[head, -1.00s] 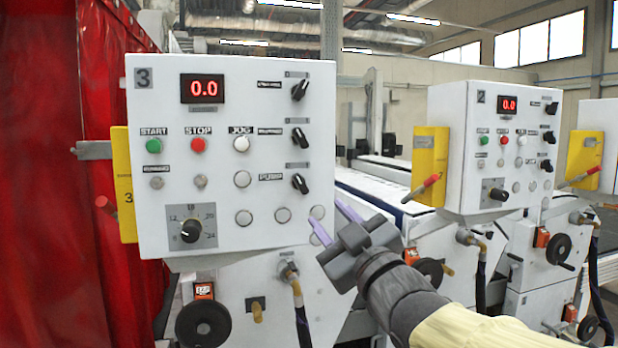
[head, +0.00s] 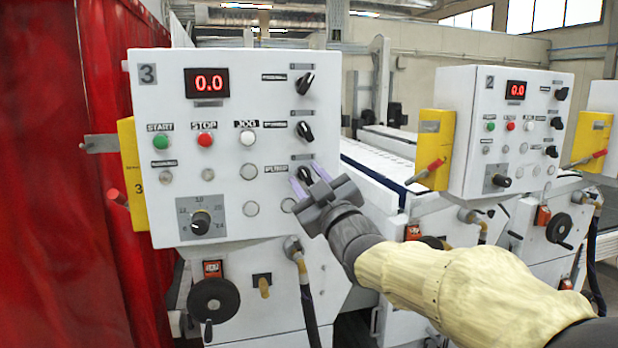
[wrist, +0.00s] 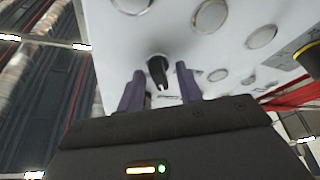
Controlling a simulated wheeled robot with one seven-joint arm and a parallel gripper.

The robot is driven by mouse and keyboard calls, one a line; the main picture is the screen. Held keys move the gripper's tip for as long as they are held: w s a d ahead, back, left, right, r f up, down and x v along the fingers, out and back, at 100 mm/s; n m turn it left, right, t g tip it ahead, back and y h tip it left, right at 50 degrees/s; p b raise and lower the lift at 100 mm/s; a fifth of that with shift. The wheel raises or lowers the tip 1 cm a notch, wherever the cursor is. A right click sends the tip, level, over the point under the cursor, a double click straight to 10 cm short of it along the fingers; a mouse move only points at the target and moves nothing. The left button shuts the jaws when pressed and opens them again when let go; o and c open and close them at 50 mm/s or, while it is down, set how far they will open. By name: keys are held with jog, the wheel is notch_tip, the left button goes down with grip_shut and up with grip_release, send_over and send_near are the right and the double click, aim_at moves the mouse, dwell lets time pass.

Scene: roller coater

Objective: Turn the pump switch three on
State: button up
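The panel marked 3 (head: 220,110) is a white control box. Its pump switch (head: 306,174) is the lowest of three black rotary knobs on the right side, partly hidden by my gripper (head: 305,172). The purple fingers are spread apart at the panel, one on each side of the switch. In the wrist view the black pump switch (wrist: 157,71) with its pale pointer mark lies between the fingertips of my gripper (wrist: 160,68). Clear gaps show on both sides, so the fingers are open around it and do not visibly touch it.
Two more black knobs (head: 304,131) sit above on the same panel. Round buttons (head: 249,172) lie to the left of the switch, and a dial (head: 200,223) is lower left. A yellow box (head: 132,175) and red curtain (head: 50,180) are at the left. Panel 2 (head: 500,135) stands right.

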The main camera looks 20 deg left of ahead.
grip_shut()
jog(key=shift+f+m+b, duration=0.2)
jog(key=shift+m+b, duration=0.3)
jog(key=shift+b, duration=0.5)
jog(key=shift+f+m+t+h+b, duration=0.15)
jog(key=shift+m+t+h+b, duration=0.25)
jog(key=shift+m+b, duration=0.45)
jog(key=m+t+h+b, duration=0.1)
jog(key=m+b, duration=0.3)
jog(key=b, duration=0.1)
jog(key=shift+a+t, duration=0.1)
jog(key=shift+t, duration=0.3)
jog(key=m+h, duration=0.1)
jog(key=m, duration=0.1)
jog(key=m+t+h+b, duration=0.1)
jog(key=m, duration=0.2)
jog(key=shift+s+a+r+h+b, duration=0.1)
jog(key=shift+r+h+b, duration=0.1)
jog(key=shift+h+b, duration=0.15)
jog(key=shift+r+m+t+h+p, duration=0.1)
jog(key=shift+m+t+h+p, duration=0.2)
jog(key=shift+m+h, duration=0.8)
jog(key=shift+m+t+h+p, duration=0.1)
jog(key=shift+m+h+p, duration=0.3)
jog(key=shift+m, duration=1.35)
